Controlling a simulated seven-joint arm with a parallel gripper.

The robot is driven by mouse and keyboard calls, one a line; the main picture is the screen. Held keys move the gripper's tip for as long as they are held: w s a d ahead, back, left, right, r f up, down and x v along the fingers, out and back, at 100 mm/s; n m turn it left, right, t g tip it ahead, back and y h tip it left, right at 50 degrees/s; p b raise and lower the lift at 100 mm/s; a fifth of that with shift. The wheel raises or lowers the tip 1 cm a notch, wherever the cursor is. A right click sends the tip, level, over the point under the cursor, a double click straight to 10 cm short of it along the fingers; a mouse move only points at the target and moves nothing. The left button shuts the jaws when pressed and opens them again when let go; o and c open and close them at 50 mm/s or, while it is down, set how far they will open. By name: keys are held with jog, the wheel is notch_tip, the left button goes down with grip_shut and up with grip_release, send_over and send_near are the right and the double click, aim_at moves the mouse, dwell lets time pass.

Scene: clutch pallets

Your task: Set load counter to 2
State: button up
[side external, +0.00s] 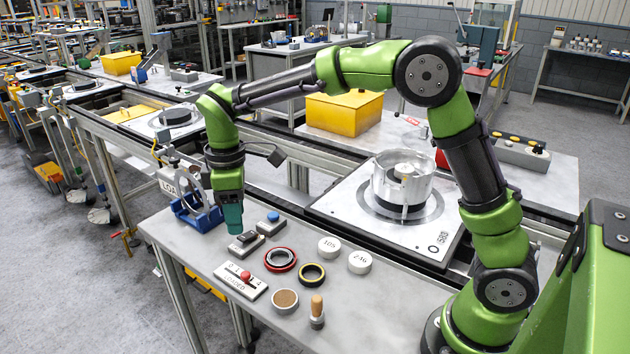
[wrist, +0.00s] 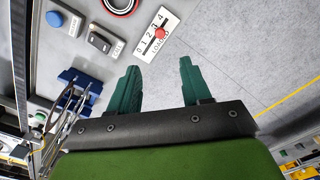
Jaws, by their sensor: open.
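The load counter is a white plate (wrist: 148,48) with a row of digits from 0 to 4, the word LOADED and a red knob (wrist: 160,33). The plate also lies on the near left of the bench in the side external view (side external: 229,281), with the red knob (side external: 246,276) around mid-plate. I cannot tell exactly which digit the knob stands at. My gripper (side external: 232,226) points down above the bench's left part, up and behind the plate. In the wrist view its green fingers (wrist: 160,82) are apart with nothing between them, and the plate lies beyond the tips.
A blue holder (side external: 196,213), a dark rocker switch (side external: 245,243) and a blue button (side external: 272,222) stand near my gripper. Rings, white discs (side external: 329,247) and a wood-handled stamp (side external: 317,312) lie right of the plate. A pallet with a metal housing (side external: 402,187) sits behind.

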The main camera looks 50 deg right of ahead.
aim_at(245, 274)
notch_tip(245, 274, down, 15)
jog(key=shift+r, duration=0.15)
jog(key=shift+c, duration=0.5)
